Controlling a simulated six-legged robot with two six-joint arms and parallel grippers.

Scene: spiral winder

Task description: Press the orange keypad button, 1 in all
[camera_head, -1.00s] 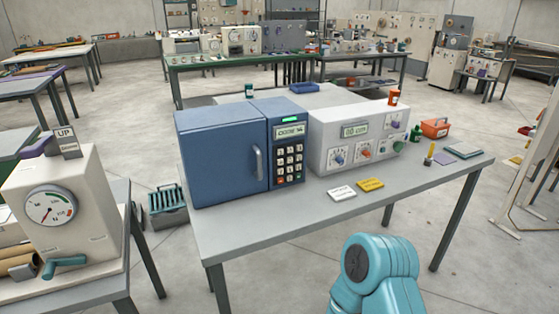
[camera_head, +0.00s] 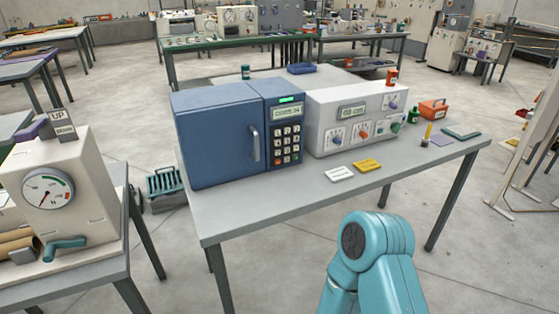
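A blue cabinet (camera_head: 218,137) with a handle stands on the grey table. Its right side carries a keypad (camera_head: 286,140) of pale keys under a small display with a green light. The orange keypad button (camera_head: 278,162) is at the keypad's bottom left; it is small and unobstructed. A teal link of my arm rises from the bottom edge, right of centre, in front of the table. Neither of my grippers shows, so nothing of mine is seen touching the keypad.
A white instrument box (camera_head: 357,118) with dials stands right of the cabinet. White and yellow tags (camera_head: 367,165) lie in front of it. A gauge machine (camera_head: 50,190) is on a bench at left. The table's front strip (camera_head: 260,205) is clear.

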